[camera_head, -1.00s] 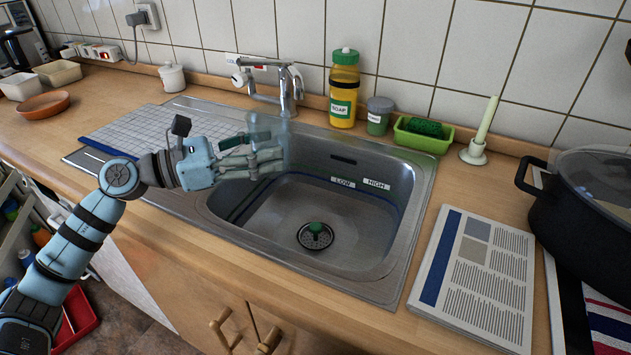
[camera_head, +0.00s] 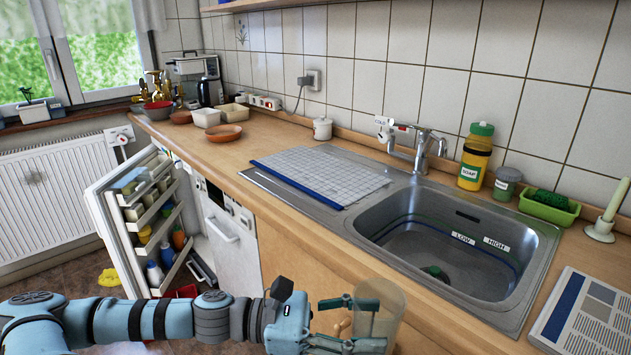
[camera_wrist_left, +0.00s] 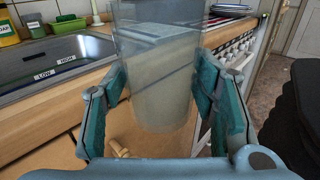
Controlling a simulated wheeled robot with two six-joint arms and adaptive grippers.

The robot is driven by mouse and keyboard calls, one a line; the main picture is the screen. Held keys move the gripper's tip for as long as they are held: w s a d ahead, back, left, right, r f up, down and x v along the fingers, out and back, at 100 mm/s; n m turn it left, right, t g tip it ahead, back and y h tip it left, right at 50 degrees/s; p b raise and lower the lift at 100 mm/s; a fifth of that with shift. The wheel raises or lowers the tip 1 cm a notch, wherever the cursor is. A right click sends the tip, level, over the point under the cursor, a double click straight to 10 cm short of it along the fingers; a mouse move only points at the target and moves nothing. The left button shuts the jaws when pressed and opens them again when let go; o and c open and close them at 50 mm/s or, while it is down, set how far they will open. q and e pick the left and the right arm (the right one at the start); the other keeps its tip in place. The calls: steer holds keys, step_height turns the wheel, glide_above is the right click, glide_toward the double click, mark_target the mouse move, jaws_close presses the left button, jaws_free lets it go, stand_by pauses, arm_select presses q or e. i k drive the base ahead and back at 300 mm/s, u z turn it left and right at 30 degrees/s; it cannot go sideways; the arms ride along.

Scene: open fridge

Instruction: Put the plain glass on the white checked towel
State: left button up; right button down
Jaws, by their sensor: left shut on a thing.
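The plain glass (camera_head: 392,302) is a clear tumbler, upright, in front of the counter edge at the bottom centre of the head view. My left gripper (camera_head: 372,325) is shut around its side. In the left wrist view the glass (camera_wrist_left: 165,85) stands between the two finger pads, and its top is cut off by the frame. The white checked towel (camera_head: 320,175), with a blue edge strip, lies flat on the drainboard left of the sink, farther back than the glass. Nothing stands on it. My right gripper is not in view.
The sink (camera_head: 450,235) with its tap (camera_head: 423,150) is right of the towel. A soap bottle (camera_head: 475,160) and green tray (camera_head: 549,207) stand behind it. A white jar (camera_head: 322,128) stands behind the towel. The fridge door (camera_head: 120,235) is open at left.

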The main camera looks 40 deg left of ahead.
mark_target(330, 175)
steer(key=k, duration=1.2)
steer(key=u, duration=0.75)
steer(key=i, duration=1.2)
steer(key=z, duration=0.4)
